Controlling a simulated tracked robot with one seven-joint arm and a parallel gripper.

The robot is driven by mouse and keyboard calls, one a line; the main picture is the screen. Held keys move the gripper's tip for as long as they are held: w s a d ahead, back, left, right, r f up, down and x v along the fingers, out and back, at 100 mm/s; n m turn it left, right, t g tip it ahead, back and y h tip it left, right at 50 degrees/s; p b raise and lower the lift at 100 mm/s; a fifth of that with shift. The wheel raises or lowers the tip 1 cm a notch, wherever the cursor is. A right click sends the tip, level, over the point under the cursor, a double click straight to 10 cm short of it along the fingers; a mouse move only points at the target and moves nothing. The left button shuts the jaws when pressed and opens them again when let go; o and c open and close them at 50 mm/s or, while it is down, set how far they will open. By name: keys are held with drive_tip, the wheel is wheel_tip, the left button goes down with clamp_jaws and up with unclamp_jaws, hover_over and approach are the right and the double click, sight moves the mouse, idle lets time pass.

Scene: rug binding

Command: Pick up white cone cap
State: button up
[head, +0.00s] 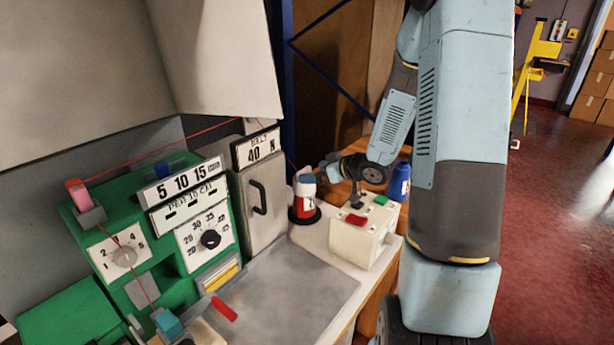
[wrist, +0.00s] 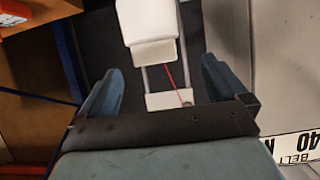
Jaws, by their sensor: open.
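A red cone with a white cap (head: 307,178) stands on a dark round base at the back of the pale worktop, left of the white box. My gripper (head: 316,174) is beside the cap in the head view, its jaws small and partly hidden there. In the wrist view my gripper (wrist: 160,72) is open, with one blue-grey finger on each side. A white blocky part (wrist: 150,30) lies beyond and between the fingers, with two grey rods and a red thread below it. I cannot tell whether this part is the cap. No contact with the fingers shows.
A white box (head: 370,243) with red and green tops stands right of the cone, a blue bottle (head: 400,182) behind it. The grey cabinet (head: 263,203) with a handle is to the left. A red thread runs above the green machine (head: 150,255). The grey mat (head: 290,290) is mostly clear.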

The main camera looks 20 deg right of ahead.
sight(306, 172)
drive_tip(key=x, duration=0.3)
drive_tip(key=shift+w, duration=0.1)
drive_tip(key=shift+w+d+x, duration=0.1)
drive_tip(key=shift+d+x, duration=0.05)
drive_tip(key=shift+x, duration=1.15)
drive_tip(key=shift+w+d+x, duration=0.1)
drive_tip(key=shift+d+x, duration=0.1)
drive_tip(key=shift+x, duration=1.1)
drive_tip(key=shift+f, duration=0.1)
drive_tip(key=c, duration=1)
drive_tip(key=shift+c, duration=0.3)
